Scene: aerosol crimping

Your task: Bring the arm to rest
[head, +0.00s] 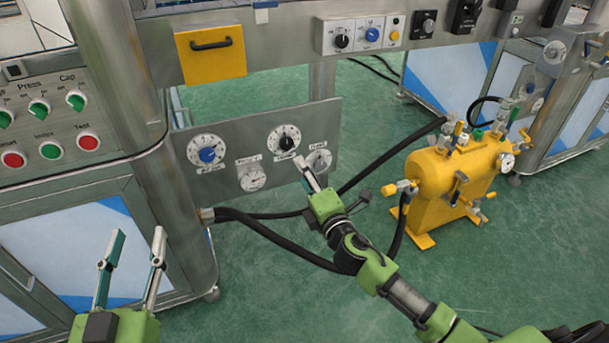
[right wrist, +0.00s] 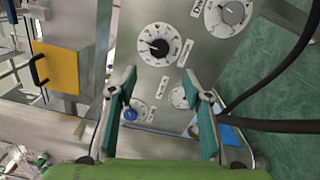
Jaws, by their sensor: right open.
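My right arm reaches in from the lower right in the head view. Its gripper (head: 308,174) is in front of the grey dial panel (head: 228,138), just below the black-knob dial (head: 284,138). In the right wrist view this gripper (right wrist: 158,78) has its two fingers spread, with nothing between them. The black-knob dial (right wrist: 158,45) shows beyond the fingertips; I see no contact with it. My left gripper (head: 131,246) is at the lower left of the head view, fingers apart and empty, pointing up.
The panel also carries a blue-knob dial (head: 207,153) and gauges (head: 252,178). A yellow tank (head: 450,185) stands on the green floor at right, with black hoses (head: 265,233) running near my right arm. A button console (head: 55,125) and steel column (head: 180,210) are at left.

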